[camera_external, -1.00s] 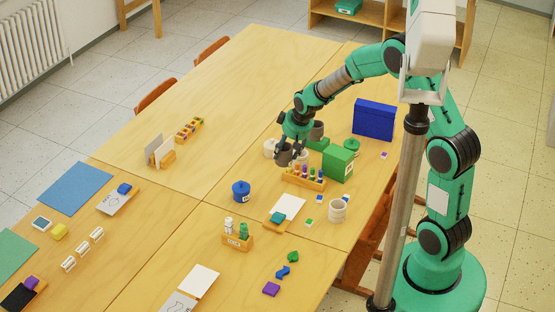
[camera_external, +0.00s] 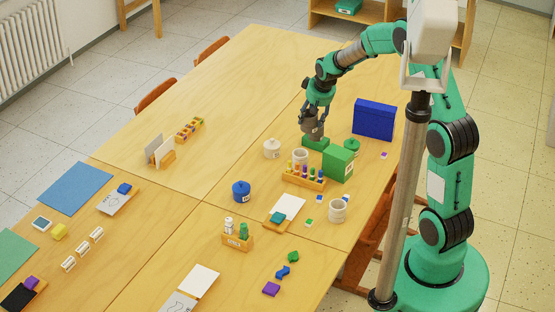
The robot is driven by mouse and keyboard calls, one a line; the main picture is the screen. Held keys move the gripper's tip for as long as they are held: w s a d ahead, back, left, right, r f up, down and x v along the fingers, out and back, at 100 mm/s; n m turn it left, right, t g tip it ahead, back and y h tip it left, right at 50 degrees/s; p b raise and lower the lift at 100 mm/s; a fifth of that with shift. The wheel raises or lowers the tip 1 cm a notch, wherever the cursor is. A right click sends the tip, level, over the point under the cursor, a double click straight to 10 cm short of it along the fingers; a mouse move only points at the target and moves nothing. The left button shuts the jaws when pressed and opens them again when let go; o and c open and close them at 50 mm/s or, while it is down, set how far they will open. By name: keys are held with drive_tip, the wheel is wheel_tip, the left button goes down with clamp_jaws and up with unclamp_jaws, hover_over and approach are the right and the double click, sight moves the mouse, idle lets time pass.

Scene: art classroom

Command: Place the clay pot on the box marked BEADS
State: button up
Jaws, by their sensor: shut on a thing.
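My gripper (camera_external: 313,118) points down and is shut on a dark grey pot (camera_external: 312,131) with a small pale label. The pot is upright, at or just behind a low green box (camera_external: 316,144); I cannot tell whether they touch. A taller green box (camera_external: 339,163) with a white label stands in front and to the right. The lettering on these boxes is too small to read, so I cannot tell which is marked BEADS. The gripper's fingertips are partly lost against the pot.
A light grey cup (camera_external: 301,155), a white lidded pot (camera_external: 271,149), a green pot (camera_external: 352,147) and a rack of coloured pegs (camera_external: 304,178) stand close by. A large blue box (camera_external: 374,120) is to the right. The table's far left is clear.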

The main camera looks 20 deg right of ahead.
drive_tip(key=w+d+m+h+p, duration=0.1)
drive_tip(key=w+d+m+p, duration=0.25)
drive_tip(key=d, duration=1.45)
drive_tip(key=w+d+m+h+p, duration=0.1)
drive_tip(key=w+d+m+p, duration=0.25)
drive_tip(key=d, duration=1.45)
drive_tip(key=shift+n, duration=0.3)
wheel_tip(320, 180, down, 6)
drive_tip(key=shift+d+r, duration=0.1)
drive_tip(key=shift+r, duration=0.05)
hover_over(377, 106)
drive_tip(key=shift+f+p, duration=0.3)
drive_tip(key=shift+f, duration=0.45)
drive_tip(key=shift+s+f, duration=0.1)
drive_tip(key=shift+f, duration=1.65)
